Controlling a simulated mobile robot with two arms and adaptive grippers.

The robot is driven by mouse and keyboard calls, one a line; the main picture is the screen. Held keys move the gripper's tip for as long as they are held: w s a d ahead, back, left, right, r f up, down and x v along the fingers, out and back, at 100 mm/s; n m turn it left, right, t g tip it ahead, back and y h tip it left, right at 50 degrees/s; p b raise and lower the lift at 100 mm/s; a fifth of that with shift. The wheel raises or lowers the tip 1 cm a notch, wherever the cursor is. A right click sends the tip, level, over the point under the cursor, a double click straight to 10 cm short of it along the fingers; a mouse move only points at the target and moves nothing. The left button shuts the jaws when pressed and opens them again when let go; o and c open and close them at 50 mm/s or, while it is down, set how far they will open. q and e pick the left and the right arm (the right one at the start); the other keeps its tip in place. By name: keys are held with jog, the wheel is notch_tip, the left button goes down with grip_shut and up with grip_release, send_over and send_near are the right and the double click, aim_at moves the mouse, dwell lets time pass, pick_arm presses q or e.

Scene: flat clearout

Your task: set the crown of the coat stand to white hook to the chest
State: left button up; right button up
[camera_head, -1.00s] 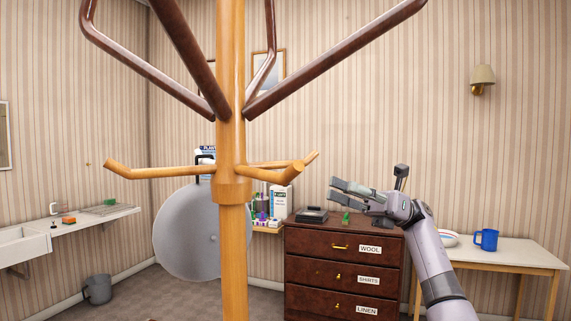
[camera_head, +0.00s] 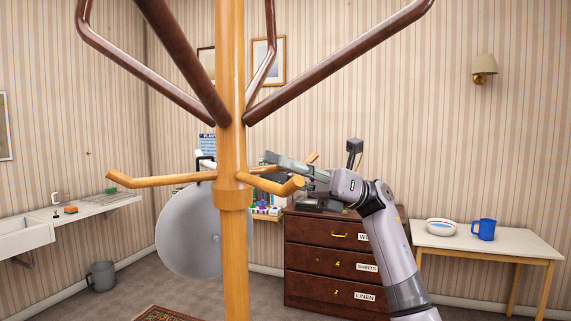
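The coat stand's light wooden pole (camera_head: 233,270) rises close in front of me. Long dark brown arms (camera_head: 335,65) spread from its upper part, and a lower ring of light wooden pegs (camera_head: 150,181) sits on a collar (camera_head: 233,195). I see no white hook. My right gripper (camera_head: 277,161) is just right of the pole at the height of the lower pegs, by the front right peg (camera_head: 285,186). One finger shows above that peg; the other is not clear. The chest (camera_head: 330,262), dark with labelled drawers, stands behind at the right. My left gripper is not in view.
A large grey disc (camera_head: 188,235) stands behind the pole. A sink (camera_head: 25,236) and a bucket (camera_head: 101,275) are at the left.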

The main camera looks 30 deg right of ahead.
jog(key=shift+c, duration=0.6)
grip_shut()
